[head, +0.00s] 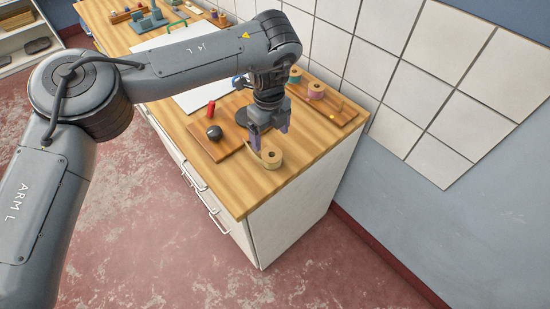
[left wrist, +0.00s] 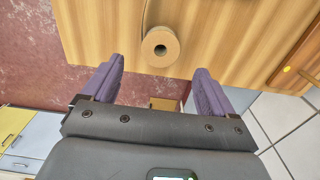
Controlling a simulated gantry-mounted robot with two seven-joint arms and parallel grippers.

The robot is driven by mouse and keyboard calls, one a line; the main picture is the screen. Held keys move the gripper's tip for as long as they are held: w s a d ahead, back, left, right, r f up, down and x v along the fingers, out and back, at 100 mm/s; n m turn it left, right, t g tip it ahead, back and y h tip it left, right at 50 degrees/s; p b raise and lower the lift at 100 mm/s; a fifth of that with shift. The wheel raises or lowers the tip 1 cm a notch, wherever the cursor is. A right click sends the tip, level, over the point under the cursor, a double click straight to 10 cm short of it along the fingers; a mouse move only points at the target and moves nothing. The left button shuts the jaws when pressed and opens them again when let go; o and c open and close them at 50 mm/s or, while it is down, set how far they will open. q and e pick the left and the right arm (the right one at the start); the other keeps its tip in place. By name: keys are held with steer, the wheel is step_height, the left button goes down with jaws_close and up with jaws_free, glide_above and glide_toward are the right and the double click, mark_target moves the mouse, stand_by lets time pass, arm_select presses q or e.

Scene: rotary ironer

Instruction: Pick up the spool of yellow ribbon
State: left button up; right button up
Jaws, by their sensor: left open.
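The spool of yellow ribbon (head: 271,158) is a tan-yellow roll near the front right corner of the wooden counter. In the left wrist view the spool (left wrist: 160,47) shows its end face and dark centre hole, with a thin strip trailing from it. My left gripper (head: 269,137), with purple fingers, is open and empty just above the spool. In the left wrist view the spool lies ahead of the gap between the fingertips (left wrist: 159,66), with no visible contact. My right gripper is out of view.
A pink spool (head: 316,91) and a teal spool (head: 295,75) stand by a board along the tiled wall. A black round object (head: 214,132) and a red item (head: 211,108) lie left of the gripper. The counter's edge (head: 240,215) is close to the yellow spool.

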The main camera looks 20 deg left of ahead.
mark_target(272, 156)
arm_select(q)
steer(key=shift+d+f+p, duration=0.2)
steer(key=shift+f+p, duration=0.25)
steer(key=shift+f, duration=4.35)
steer(key=shift+c, duration=0.3)
steer(key=c, duration=1)
